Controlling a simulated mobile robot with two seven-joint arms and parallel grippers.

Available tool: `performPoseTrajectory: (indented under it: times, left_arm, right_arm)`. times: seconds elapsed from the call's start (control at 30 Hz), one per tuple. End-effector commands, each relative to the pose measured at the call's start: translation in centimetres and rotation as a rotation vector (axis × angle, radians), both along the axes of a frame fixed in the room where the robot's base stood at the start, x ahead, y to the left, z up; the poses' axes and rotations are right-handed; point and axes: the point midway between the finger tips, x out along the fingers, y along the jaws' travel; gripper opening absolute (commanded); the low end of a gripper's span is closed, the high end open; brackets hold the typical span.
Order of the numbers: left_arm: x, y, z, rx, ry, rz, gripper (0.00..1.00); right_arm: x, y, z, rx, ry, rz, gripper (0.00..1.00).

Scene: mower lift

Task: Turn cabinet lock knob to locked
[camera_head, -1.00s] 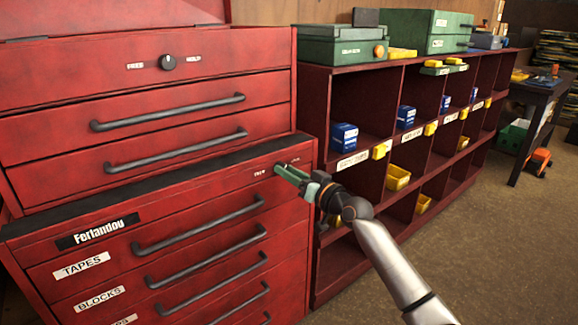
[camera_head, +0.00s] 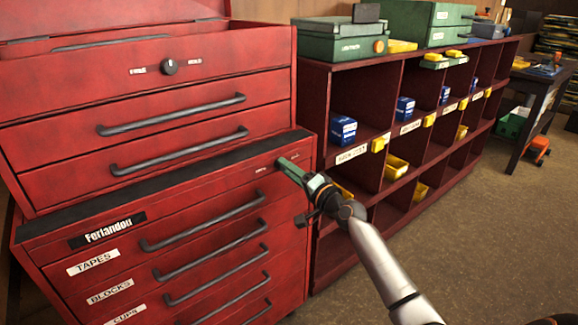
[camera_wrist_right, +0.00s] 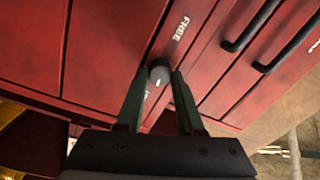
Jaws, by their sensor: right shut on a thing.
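The red lower cabinet (camera_head: 225,185) has a small round lock knob at the right end of its top strip. In the right wrist view the dark grey knob (camera_wrist_right: 159,74) sits between the green fingertips of my right gripper (camera_wrist_right: 158,80), which is shut on it. A small pale mark on the knob lies on the side away from the FREE label (camera_wrist_right: 182,28). A second label is mostly hidden by the fingers. In the head view my right gripper (camera_head: 284,166) covers the knob. My left gripper is not in view.
A second knob (camera_head: 169,67) with labels either side is on the upper red chest (camera_head: 80,82). Drawer handles (camera_head: 205,223) project below the strip. A dark red shelf unit (camera_head: 355,152) with bins stands close to the right. Floor at right is open.

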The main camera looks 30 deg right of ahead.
Motion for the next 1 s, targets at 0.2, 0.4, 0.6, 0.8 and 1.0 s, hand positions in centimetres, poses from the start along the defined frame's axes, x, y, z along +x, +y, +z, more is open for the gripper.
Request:
performPoseTrajectory:
  times: [0.2, 0.4, 0.6, 0.8, 1.0]
  left_arm:
    - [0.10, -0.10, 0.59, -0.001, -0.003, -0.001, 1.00]
    - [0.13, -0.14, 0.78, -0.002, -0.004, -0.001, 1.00]
    - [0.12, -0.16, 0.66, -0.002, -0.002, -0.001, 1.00]
    - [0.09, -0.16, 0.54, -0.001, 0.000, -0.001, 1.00]
    - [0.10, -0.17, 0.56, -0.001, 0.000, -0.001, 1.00]
  right_arm:
    - [0.00, 0.01, 0.09, 0.107, 0.007, -0.001, 0.00]
    - [0.01, -0.02, 0.04, 0.152, 0.011, -0.001, 0.00]
    - [0.01, -0.03, 0.00, 0.167, 0.012, -0.001, 0.00]
    - [0.01, -0.03, 0.01, 0.167, 0.012, -0.001, 0.00]
    - [0.01, -0.01, 0.02, 0.166, 0.012, -0.001, 0.49]
